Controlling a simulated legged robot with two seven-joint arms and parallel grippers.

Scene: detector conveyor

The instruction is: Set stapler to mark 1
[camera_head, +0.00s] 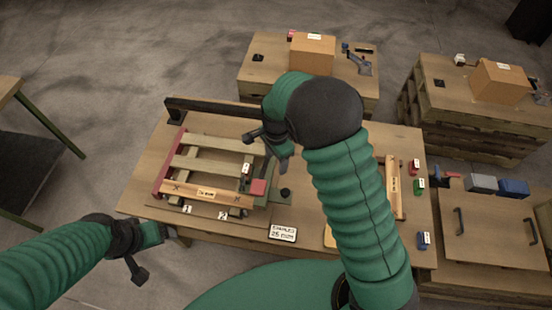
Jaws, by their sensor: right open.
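A wooden pallet frame (205,143) lies on the table, with a small label "1" (188,210) and a label "2" (222,216) at its front edge. A red block (258,187) on a grey-green base, beside a black knob (285,192), sits at the frame's right end; I cannot tell for sure whether it is the stapler. My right gripper (270,150) is open above the frame's right end, partly hidden by my arm. My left gripper (158,234) is at the table's front left edge, apart from the frame; its jaws are too small to read.
A sign (283,233) lies at the front of the table. A dark bar (220,110) runs along the back edge. Red, green and blue small items (419,187) stand at the right edge. Boxes (312,52) stand on crates behind. My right arm hides the table's middle right.

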